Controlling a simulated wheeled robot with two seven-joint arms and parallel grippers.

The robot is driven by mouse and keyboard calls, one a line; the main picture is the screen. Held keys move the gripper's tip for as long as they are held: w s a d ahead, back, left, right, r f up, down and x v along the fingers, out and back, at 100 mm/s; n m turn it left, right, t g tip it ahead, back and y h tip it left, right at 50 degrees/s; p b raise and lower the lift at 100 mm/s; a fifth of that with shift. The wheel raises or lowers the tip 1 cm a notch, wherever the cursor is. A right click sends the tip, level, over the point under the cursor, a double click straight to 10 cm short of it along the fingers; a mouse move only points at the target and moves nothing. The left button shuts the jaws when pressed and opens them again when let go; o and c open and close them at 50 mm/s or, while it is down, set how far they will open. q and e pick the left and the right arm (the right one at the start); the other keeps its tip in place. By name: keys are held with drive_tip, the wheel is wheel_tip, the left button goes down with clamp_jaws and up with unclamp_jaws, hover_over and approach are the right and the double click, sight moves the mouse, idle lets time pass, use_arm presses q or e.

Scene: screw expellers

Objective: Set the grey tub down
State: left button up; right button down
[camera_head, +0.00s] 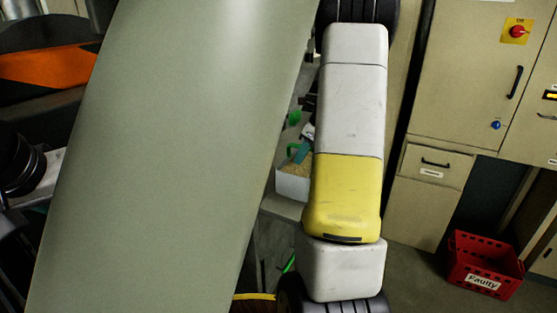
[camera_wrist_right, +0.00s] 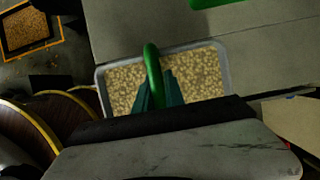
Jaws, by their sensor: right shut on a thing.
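The grey tub (camera_head: 292,187) shows in the head view left of my right arm, filled with pale brown pellets or grain. In the right wrist view the tub (camera_wrist_right: 224,68) is seen from above, with a green handle (camera_wrist_right: 153,66) arching over it. My right gripper (camera_wrist_right: 156,82) has teal fingers on either side of the handle and is shut on it. In the head view the gripper (camera_head: 301,152) is small and partly hidden by my arm. A grey surface lies close below the tub; I cannot tell whether they touch. My left gripper is not in view.
A big grey-green curved form (camera_head: 170,150) blocks much of the head view. A red "Faulty" crate (camera_head: 484,264) stands on the floor by beige cabinets (camera_head: 463,80). The wrist view shows an orange-rimmed box of grain (camera_wrist_right: 28,30) and round brown-faced discs (camera_wrist_right: 62,115).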

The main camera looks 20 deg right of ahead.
drive_tip(key=shift+w+a, duration=0.15)
drive_tip(key=shift+a, duration=0.1)
drive_tip(key=shift+s+x, duration=0.15)
drive_tip(key=shift+x, duration=0.75)
drive_tip(key=shift+s+x, duration=0.15)
drive_tip(key=shift+x, duration=0.75)
drive_tip(key=shift+d+f, duration=0.1)
drive_tip(key=shift+f, duration=0.2)
drive_tip(key=c, duration=1.4)
unclamp_jaws()
